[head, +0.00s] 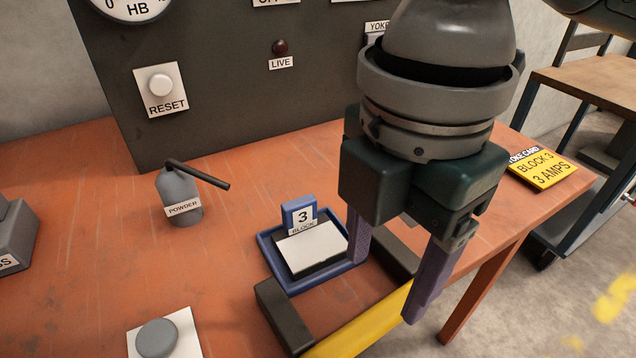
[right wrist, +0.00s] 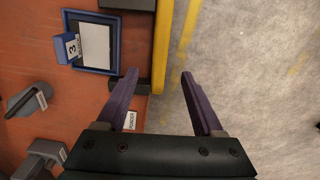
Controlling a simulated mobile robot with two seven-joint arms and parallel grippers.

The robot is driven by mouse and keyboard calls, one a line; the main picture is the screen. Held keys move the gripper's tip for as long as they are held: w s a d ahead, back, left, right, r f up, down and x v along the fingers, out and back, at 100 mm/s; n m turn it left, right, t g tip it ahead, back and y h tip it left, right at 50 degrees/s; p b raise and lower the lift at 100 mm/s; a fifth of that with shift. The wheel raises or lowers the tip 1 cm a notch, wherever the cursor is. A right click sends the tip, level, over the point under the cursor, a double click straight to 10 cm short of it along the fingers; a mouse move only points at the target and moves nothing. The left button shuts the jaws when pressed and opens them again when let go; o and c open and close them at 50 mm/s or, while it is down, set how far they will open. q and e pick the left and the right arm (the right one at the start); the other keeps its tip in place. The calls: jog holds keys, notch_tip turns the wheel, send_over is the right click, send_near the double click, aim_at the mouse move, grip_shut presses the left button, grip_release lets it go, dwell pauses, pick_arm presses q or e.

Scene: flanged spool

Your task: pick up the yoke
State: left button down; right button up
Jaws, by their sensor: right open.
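The yoke (head: 359,326) has a yellow bar along the table's front edge and two dark arms reaching inward over the table. In the right wrist view its yellow bar (right wrist: 161,40) runs upright in the picture. My right gripper (head: 384,289) points down, open and empty, at the yoke's right end. In the right wrist view its purple fingers (right wrist: 159,73) lie on either side of the bar's lower end, and I see no contact. The fingers and hand hide part of the yoke's right side in the head view. My left gripper is not in view.
A blue tray (head: 270,255) marked block 3, holding a pale-topped block, sits between the yoke's arms. A powder bottle (head: 179,197), a round button (head: 157,338) and a yellow card (head: 542,168) are on the table. A dark panel (head: 230,80) stands behind.

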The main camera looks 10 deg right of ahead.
aim_at(376, 316)
jog(key=f+b, duration=0.1)
jog(key=f, duration=0.2)
jog(key=f+b, duration=0.1)
jog(key=f, duration=0.2)
jog(key=f+b, duration=0.1)
jog(key=f, duration=0.2)
jog(key=shift+w+d, duration=0.1)
jog(key=shift+d, duration=0.15)
grip_shut()
jog(key=shift+w+r, duration=0.1)
dwell(0.8)
